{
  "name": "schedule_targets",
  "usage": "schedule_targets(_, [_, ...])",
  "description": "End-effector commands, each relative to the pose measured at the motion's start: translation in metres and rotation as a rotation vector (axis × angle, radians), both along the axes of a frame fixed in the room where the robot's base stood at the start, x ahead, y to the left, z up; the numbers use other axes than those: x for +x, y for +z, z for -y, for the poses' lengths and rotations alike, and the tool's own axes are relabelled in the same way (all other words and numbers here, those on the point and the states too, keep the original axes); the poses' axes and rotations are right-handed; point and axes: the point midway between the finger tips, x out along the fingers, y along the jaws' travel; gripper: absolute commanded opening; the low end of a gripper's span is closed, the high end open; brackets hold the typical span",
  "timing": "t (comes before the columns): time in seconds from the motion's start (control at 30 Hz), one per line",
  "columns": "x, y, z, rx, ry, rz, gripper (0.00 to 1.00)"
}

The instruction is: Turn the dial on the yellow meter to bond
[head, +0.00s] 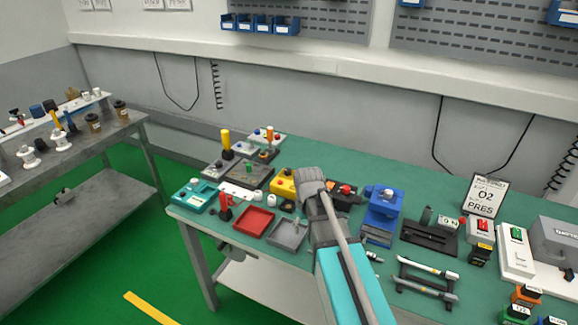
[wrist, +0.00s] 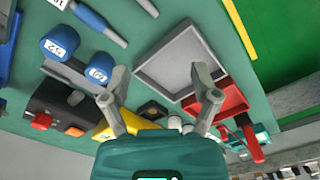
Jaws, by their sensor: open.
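The yellow meter (head: 281,189) sits on the green bench in the head view, just left of my gripper (head: 308,180), which partly covers it. In the wrist view, part of the yellow meter (wrist: 113,132) shows near the palm, mostly hidden behind the left finger and the gripper body. My gripper (wrist: 161,72) is open and empty, its two fingers apart above the bench. The dial's face and its setting cannot be made out in either view.
A red tray (head: 256,221) and a grey tray (head: 288,233) lie in front of the meter. A black box with a red knob (head: 345,190) and a blue device (head: 384,207) stand to the right. A red clamp-like tool (head: 225,207) stands at the left.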

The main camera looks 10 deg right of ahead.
Motion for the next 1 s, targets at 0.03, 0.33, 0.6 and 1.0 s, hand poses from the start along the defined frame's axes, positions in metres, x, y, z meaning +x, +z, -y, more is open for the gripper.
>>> schedule_targets(0.03, [0.035,0.013,0.0,0.002,0.047,-0.001,0.78])
schedule_targets(0.33, [0.168,0.052,0.001,0.013,0.374,-0.011,0.78])
schedule_targets(0.6, [0.283,0.084,0.002,0.026,0.66,-0.017,0.78])
schedule_targets(1.0, [0.361,0.104,0.003,0.037,0.882,-0.02,0.78])
